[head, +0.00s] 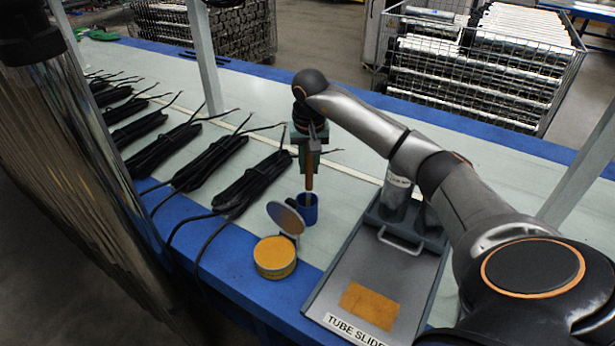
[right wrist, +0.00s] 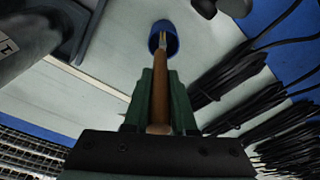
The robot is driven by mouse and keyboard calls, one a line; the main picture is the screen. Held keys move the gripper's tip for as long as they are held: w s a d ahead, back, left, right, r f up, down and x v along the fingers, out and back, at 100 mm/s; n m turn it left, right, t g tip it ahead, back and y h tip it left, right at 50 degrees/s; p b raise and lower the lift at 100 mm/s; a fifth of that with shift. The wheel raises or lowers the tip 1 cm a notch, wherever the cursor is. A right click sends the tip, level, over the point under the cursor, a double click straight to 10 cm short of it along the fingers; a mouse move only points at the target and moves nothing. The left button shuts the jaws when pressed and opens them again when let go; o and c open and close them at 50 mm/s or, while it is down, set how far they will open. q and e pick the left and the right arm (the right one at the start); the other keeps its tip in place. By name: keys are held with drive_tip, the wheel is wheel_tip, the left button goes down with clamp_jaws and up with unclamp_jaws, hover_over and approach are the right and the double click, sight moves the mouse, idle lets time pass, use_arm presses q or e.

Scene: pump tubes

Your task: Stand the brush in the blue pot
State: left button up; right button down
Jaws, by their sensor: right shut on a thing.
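The brush (head: 309,172) has a brown wooden handle and points down, close to upright. My right gripper (head: 309,148), with green fingers, is shut on its upper part. The blue pot (head: 306,212) stands on the table right below it. In the right wrist view the brush (right wrist: 160,95) runs from between the fingers (right wrist: 160,105) to the blue pot (right wrist: 164,50), and its narrow end shows over the pot's mouth. How far that end is inside the pot, I cannot tell. My left gripper is not in view.
A yellow tin (head: 275,262) with a raised round lid (head: 286,217) stands close in front of the pot. A grey tray (head: 335,277) labelled "TUBE SLIDE", holding an orange pad (head: 368,306), lies to the right. Black cable bundles (head: 255,183) lie to the left.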

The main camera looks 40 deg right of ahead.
sight(309, 189)
drive_tip(key=shift+f, duration=2.05)
drive_tip(key=shift+f+b, duration=0.1)
drive_tip(key=shift+b, duration=0.2)
drive_tip(key=c, duration=0.7)
unclamp_jaws()
drive_tip(key=shift+c, duration=0.2)
